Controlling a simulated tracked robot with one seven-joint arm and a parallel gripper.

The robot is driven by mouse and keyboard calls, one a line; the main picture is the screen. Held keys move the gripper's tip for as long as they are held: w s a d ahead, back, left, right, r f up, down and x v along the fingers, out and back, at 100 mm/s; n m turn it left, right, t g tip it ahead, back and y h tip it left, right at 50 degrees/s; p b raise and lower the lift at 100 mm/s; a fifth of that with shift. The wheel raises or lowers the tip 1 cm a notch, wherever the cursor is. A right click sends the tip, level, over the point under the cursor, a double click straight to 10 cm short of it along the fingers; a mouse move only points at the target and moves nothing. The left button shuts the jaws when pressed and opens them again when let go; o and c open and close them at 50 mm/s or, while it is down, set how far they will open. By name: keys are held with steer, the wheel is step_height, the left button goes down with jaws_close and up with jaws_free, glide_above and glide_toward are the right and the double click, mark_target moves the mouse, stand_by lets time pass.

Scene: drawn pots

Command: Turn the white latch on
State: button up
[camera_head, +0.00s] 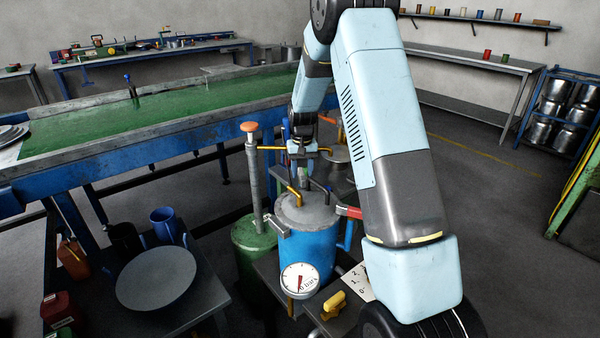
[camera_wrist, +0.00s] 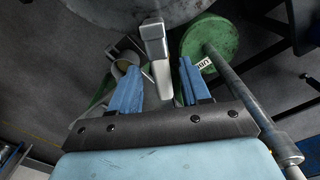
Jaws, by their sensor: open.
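The white latch (camera_wrist: 155,45) shows in the wrist view as a pale lever at the rim of the round grey lid (camera_wrist: 110,8). Its lower part lies between the two blue fingers of my gripper (camera_wrist: 158,85), which are apart on either side of it. I cannot tell whether they touch it. In the head view my gripper (camera_head: 302,152) is pointed down over the far side of the blue pot (camera_head: 305,255). A pale clamp-like piece (camera_head: 278,226) shows at the pot's left side; I cannot tell if it is the same latch.
A green drum (camera_head: 252,245) with an upright orange-topped rod (camera_head: 253,180) stands left of the pot. A red-handled lever (camera_head: 349,212), a dial gauge (camera_head: 299,279) and a yellow knob (camera_head: 333,303) are close by. A long green-topped table (camera_head: 130,120) lies behind.

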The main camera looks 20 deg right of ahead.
mark_target(302, 172)
step_height(302, 172, up, 13)
steer(key=shift+r, duration=0.15)
stand_by(0.4)
steer(key=s+r+t, duration=0.1)
steer(key=s+r, duration=0.6)
steer(key=s, duration=0.3)
steer(key=s+r+t, duration=0.2)
steer(key=s+r, duration=0.6)
steer(key=s, duration=0.2)
steer(key=s+a+n+t, duration=0.1)
steer(key=s+t, duration=0.1)
steer(key=s, duration=1.8)
steer(key=shift+s+f+t, duration=0.2)
steer(key=shift+s+t, duration=0.1)
steer(key=shift+a, duration=0.1)
